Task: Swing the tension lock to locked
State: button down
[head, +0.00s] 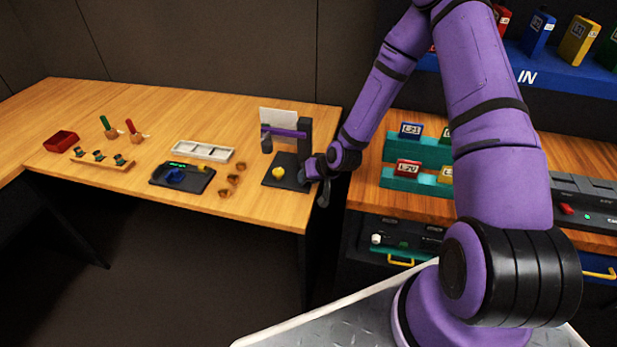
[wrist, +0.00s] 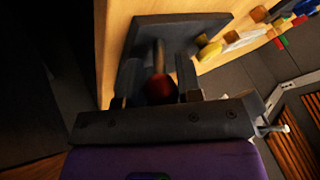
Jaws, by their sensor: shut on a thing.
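The trackball panel is a dark plate (head: 270,179) with a yellow ball (head: 278,172) on it, at the right end of the wooden table. In the wrist view the dark plate (wrist: 128,45) carries a short lever with a dark red knob (wrist: 161,90), which looks like the tension lock. My gripper (head: 318,182) is at the plate's right edge in the head view. In the wrist view its fingers stand either side of the red knob, shut on the lever. The exact contact and any lock marking are hidden or too dark to read.
A dark upright with a purple bar (head: 283,132) and a white panel (head: 278,117) stand at the back of the plate. Small brown pieces (head: 233,180), a white tray (head: 203,151) and a black device (head: 181,177) lie to the left. A teal rack (head: 400,184) stands right of my gripper.

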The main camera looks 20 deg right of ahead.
jog(key=shift+s+f, duration=0.1)
jog(key=c, duration=0.8)
grip_release()
jog(key=v, duration=1)
jog(key=shift+s+d+r, duration=0.15)
jog(key=shift+r, duration=0.2)
jog(key=shift+r, duration=0.1)
